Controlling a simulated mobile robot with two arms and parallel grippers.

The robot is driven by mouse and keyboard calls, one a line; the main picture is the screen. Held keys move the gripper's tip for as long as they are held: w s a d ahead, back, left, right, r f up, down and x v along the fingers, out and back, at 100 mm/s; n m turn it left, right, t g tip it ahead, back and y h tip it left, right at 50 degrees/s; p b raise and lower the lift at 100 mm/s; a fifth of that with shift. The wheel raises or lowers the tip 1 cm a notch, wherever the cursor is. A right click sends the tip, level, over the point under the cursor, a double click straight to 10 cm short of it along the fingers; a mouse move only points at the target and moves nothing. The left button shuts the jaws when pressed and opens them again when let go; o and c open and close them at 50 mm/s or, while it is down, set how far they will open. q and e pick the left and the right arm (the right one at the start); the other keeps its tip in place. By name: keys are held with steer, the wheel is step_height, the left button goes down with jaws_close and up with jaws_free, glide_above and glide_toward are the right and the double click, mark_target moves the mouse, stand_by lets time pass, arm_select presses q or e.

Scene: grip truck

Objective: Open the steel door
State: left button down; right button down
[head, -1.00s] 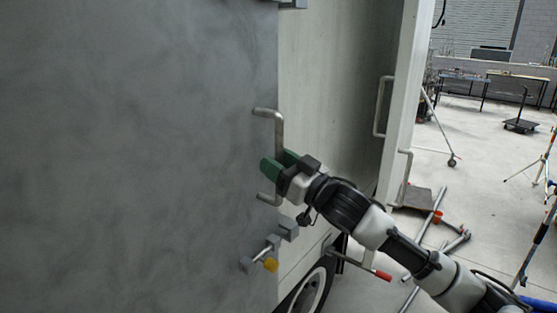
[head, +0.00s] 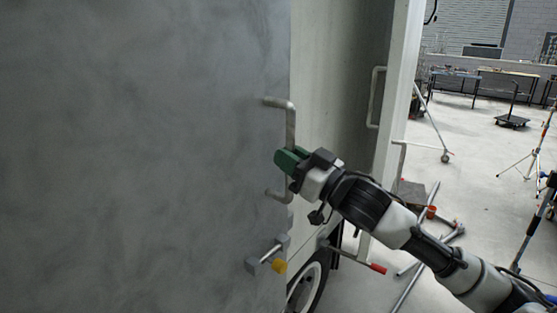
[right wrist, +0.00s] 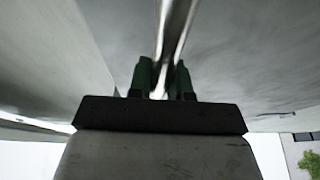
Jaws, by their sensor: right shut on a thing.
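The steel door (head: 140,150) is a large grey panel filling the left of the head view. A bent metal handle (head: 291,118) stands near its right edge. My right gripper (head: 288,161), with green fingers, is shut on the handle's upright bar. In the right wrist view the handle bar (right wrist: 175,35) runs down between the two green fingers (right wrist: 160,82). A latch with a yellow end (head: 279,266) sits on the door below the handle. My left gripper is not in view.
The truck's pale side wall (head: 335,90) and a wheel (head: 305,290) are right of the door edge. A red-tipped lever (head: 378,268) sticks out low. Metal pipes (head: 415,275) lie on the floor. Open floor (head: 480,170) and workbenches (head: 505,75) are further right.

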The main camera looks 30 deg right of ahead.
steer(key=shift+s+d+b, duration=0.25)
steer(key=shift+s+b, duration=0.15)
steer(key=shift+s, duration=0.5)
steer(key=s+d+b, duration=0.1)
steer(key=s+b, duration=0.5)
steer(key=shift+s, duration=0.25)
steer(key=shift+d, duration=0.1)
